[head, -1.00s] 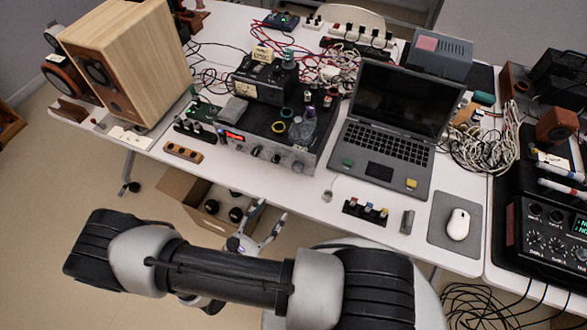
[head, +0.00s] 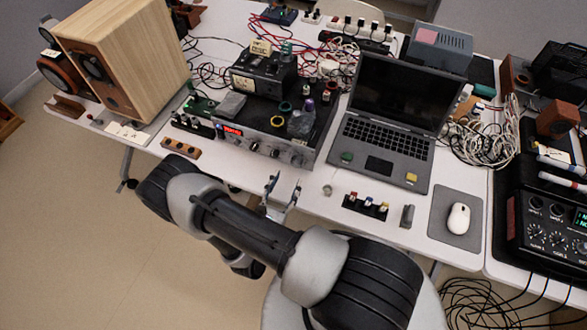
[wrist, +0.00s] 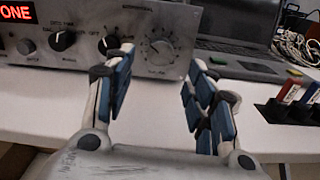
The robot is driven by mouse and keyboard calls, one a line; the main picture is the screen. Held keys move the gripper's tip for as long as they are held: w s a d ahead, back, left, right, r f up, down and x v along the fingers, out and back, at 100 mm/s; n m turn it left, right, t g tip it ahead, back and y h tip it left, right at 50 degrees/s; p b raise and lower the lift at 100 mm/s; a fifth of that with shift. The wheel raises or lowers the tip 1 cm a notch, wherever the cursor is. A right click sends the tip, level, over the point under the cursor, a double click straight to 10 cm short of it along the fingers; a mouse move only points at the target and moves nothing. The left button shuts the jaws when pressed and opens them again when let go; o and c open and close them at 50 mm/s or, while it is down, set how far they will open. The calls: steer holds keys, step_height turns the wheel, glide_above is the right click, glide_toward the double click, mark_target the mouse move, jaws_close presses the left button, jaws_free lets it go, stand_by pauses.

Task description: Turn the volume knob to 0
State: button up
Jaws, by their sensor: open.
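The amplifier (head: 226,142) stands on the white table with a red lit display on its front panel. Several knobs line the panel. The largest, a silver knob with a dial scale (wrist: 160,48), is at the panel's right end; the small label below it is too blurred to read surely. In the head view this knob (head: 298,160) is small. My gripper (wrist: 160,66) is open and empty, its blue-padded fingers spread in front of the panel, with the large knob showing between the fingertips, apart from them. In the head view my gripper (head: 284,187) is at the table's front edge.
Smaller black knobs (wrist: 63,40) sit left of the large one. A laptop (head: 385,130) is right of the amplifier. A wooden speaker (head: 150,55) stands left.

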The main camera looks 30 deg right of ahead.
mark_target(295, 165)
steer(key=b+x, duration=0.1)
steer(key=x, duration=0.5)
steer(key=shift+w+d, duration=0.15)
steer(key=shift+d, duration=0.1)
steer(key=shift+c, duration=0.2)
steer(key=c, duration=1)
steer(key=shift+c, duration=0.2)
